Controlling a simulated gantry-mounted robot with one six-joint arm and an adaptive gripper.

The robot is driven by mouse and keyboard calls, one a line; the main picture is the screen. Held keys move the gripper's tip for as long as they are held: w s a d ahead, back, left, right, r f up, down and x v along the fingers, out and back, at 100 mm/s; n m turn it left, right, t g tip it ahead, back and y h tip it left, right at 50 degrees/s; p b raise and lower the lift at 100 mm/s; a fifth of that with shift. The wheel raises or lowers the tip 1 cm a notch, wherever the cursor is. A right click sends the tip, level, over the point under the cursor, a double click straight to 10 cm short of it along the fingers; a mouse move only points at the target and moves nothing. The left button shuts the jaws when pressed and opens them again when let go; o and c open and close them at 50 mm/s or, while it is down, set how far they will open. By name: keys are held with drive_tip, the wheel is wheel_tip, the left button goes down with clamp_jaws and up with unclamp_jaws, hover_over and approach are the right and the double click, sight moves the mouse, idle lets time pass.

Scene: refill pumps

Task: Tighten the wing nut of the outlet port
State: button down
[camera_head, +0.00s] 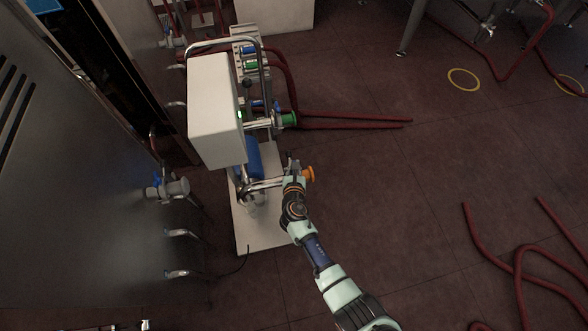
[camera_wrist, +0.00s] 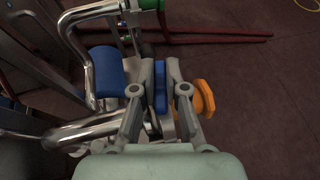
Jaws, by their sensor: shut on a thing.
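My gripper (camera_head: 292,165) is at the outlet pipe (camera_head: 262,184) on the front of the pump cart. In the wrist view my gripper (camera_wrist: 160,66) has its two fingers on either side of a blue piece, which looks like the wing nut (camera_wrist: 160,88), and is shut on it. An orange port end (camera_wrist: 204,98) is just right of the fingers; it also shows in the head view (camera_head: 308,174). The fingers and wrist hide much of the clamp and wing nut. The wing nut cannot be made out in the head view.
The cart carries a white box (camera_head: 214,110) and a blue pump motor (camera_wrist: 107,72), left of my fingers. A green port end (camera_head: 289,119) sits farther back. Red hoses (camera_head: 350,123) lie on the floor.

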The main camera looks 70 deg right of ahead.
drive_tip(key=m+g+b, duration=0.1)
drive_tip(key=m+g, duration=0.1)
drive_tip(key=m+g+h+b, duration=0.1)
drive_tip(key=g, duration=0.1)
drive_tip(key=shift+w+f+m, duration=0.1)
drive_tip(key=shift+f+m, duration=0.1)
drive_tip(key=shift+m, duration=0.2)
drive_tip(key=m+g+b, duration=0.2)
drive_tip(key=g, duration=0.1)
drive_tip(key=shift+m+b, duration=0.3)
drive_tip(key=shift+m, duration=0.1)
drive_tip(key=m+g+b, duration=0.1)
drive_tip(key=g+b, duration=0.1)
drive_tip(key=m+g+y+b, duration=0.1)
drive_tip(key=m+g+b, duration=0.1)
drive_tip(key=shift+f+m+y+b, duration=0.1)
drive_tip(key=shift+m+y+b, duration=0.2)
drive_tip(key=shift+b, duration=0.05)
drive_tip(key=shift+m+g+y+b, duration=0.3)
drive_tip(key=shift+m+g+b, duration=0.3)
drive_tip(key=shift+g+b, duration=0.2)
drive_tip(key=shift+r, duration=0.2)
drive_tip(key=c, duration=1.2)
unclamp_jaws()
